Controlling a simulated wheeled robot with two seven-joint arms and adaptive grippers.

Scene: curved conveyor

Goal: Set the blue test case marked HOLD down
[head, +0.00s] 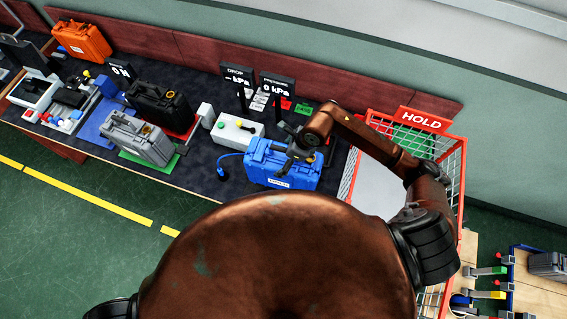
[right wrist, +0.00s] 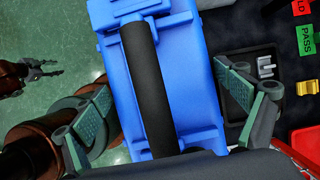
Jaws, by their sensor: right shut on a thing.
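The blue test case (head: 262,168) stands on the dark bench top near its front edge, or just above it; I cannot tell which. A small white label is on its front, too small to read. My right gripper (head: 298,146) is over the top of the case and shut on it. In the right wrist view my right gripper (right wrist: 165,112) has a finger on each side of the blue case (right wrist: 192,60), with the black handle (right wrist: 148,85) between. What may be my left gripper (right wrist: 42,72) shows small at the far left of that view.
A red wire basket (head: 458,172) with a HOLD sign (head: 424,119) is right of the case. A white gauge box (head: 237,130) and blue hose are to its left. Grey (head: 135,138) and black (head: 158,103) cases stand farther left. A small dark tray (right wrist: 262,68) lies beside the case.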

